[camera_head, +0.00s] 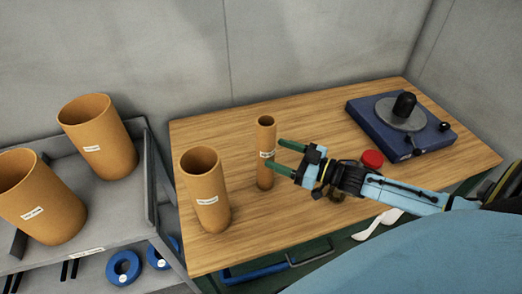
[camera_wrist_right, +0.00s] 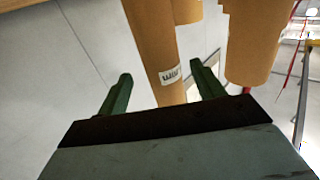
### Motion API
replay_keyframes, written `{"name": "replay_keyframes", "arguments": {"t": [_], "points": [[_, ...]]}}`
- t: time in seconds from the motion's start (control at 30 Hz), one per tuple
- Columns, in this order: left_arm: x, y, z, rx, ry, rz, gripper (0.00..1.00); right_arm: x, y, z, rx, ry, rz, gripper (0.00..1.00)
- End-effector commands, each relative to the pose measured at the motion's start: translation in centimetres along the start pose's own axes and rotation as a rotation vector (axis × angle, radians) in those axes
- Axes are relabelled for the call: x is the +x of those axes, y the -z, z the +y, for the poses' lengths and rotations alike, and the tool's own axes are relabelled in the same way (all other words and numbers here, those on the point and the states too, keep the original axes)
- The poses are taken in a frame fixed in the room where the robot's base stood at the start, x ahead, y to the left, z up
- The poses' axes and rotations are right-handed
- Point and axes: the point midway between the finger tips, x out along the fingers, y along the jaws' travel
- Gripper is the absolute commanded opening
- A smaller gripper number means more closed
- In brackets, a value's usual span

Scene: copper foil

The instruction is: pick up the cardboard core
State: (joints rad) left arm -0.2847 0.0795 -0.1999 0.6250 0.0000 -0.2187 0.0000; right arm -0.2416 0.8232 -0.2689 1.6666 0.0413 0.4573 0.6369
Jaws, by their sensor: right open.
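A narrow brown cardboard core (camera_head: 265,140) with a white label stands upright on the wooden table (camera_head: 320,205). A wider cardboard core (camera_head: 205,185), also labelled, stands to its left, nearer the front edge. My right gripper (camera_head: 279,155) is open and empty. Its two green fingers point left at the narrow core, at about label height. In the right wrist view, the narrow core (camera_wrist_right: 150,45) shows between and beyond the green fingers (camera_wrist_right: 161,78). I cannot tell if a finger touches it. My left gripper is not in view.
Two large brown cores (camera_head: 98,135) stand on a grey shelf cart (camera_head: 125,210) at the left, with blue rings (camera_head: 123,267) below. A dark blue device (camera_head: 380,130) with a round plate is at the back right. A red round object (camera_head: 372,158) lies behind my right arm.

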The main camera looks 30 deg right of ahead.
Motion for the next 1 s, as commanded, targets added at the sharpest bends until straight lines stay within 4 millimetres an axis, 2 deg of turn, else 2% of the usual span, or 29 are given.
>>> {"name": "replay_keyframes", "arguments": {"t": [0.1, 0.23, 0.53, 0.67, 0.83, 0.87, 1.0], "points": [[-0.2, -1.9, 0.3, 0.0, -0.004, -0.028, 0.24, 1.2, 0.1, 0.0, -0.002, 0.0, 0.003, 0.67], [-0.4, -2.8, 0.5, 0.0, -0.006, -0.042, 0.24, 2.4, 0.0, 0.0, -0.001, -0.002, 0.002, 0.67], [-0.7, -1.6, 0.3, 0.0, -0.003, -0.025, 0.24, 6.2, -0.1, -0.2, -0.002, -0.001, 0.001, 0.67], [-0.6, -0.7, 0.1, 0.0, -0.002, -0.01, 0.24, 6.7, -0.2, -0.1, -0.002, -0.001, -0.001, 0.67], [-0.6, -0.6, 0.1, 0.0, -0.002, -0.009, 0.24, 6.7, -0.2, -0.2, -0.001, -0.001, -0.001, 0.67], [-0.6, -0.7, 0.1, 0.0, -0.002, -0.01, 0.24, 6.7, -0.2, -0.2, -0.001, -0.001, -0.001, 0.66], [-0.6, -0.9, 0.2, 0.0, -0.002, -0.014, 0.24, 6.7, -0.2, -0.2, -0.001, -0.001, -0.001, 0.48]]}}
